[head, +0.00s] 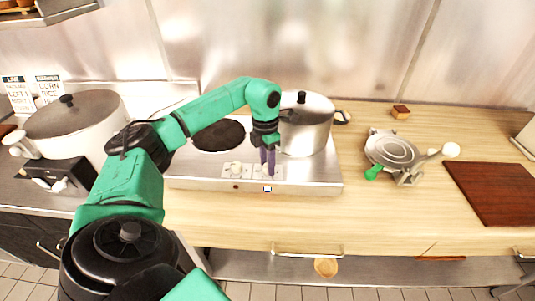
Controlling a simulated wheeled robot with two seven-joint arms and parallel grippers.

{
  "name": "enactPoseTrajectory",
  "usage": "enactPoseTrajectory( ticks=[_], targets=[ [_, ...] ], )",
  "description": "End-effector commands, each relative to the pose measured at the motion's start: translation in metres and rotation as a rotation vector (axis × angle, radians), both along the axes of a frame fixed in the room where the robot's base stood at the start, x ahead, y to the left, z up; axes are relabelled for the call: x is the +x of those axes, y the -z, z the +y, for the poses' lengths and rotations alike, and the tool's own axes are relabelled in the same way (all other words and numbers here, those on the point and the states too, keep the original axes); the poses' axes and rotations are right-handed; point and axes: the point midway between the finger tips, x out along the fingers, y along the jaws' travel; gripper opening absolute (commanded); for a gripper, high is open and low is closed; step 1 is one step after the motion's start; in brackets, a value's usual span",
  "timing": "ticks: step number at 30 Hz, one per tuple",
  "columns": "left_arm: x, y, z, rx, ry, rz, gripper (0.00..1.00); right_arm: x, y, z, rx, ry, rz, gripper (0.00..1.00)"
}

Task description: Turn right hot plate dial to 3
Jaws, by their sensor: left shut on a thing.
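A steel hot plate unit (318,183) stands on the wooden counter in the head view. Its left plate (217,136) is dark and bare. A lidded steel pot (306,133) stands over its right side. The left dial (236,170) shows on a white panel on the front. My left gripper (268,168) points down at the right dial (267,171) and is shut on it. The fingers hide most of that dial, and I cannot read its setting. My right gripper is not in view.
A large lidded pot (75,127) stands at the left. A waffle-iron-like appliance (393,150) with a green handle, a brown board (495,191) and a small wooden block (401,112) are on the counter at the right. Bare counter lies before the hot plate.

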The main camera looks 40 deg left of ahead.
Motion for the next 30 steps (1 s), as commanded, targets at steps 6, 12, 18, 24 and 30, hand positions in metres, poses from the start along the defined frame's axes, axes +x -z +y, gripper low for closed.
enactPoseTrajectory(
  ticks=[6, 12, 18, 24, 30],
  targets=[
    [0.0015, -0.0033, 0.0006, -0.002, -0.204, -0.01, 0.0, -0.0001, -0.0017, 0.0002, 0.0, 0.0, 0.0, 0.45],
    [0.001, -0.0034, 0.0003, -0.002, -0.394, -0.009, 0.0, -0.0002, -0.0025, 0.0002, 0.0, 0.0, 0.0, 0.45],
    [0.0011, -0.0036, 0.0006, -0.003, -0.585, -0.011, 0.0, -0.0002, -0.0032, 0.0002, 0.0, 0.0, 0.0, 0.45],
    [0.0007, -0.0038, 0.0001, -0.003, -0.772, -0.011, 0.0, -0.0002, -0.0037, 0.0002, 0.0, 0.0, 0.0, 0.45],
    [0.0007, -0.0038, -0.0002, -0.005, -0.94, -0.012, 0.0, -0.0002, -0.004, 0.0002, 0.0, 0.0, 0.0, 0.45]
  ],
)
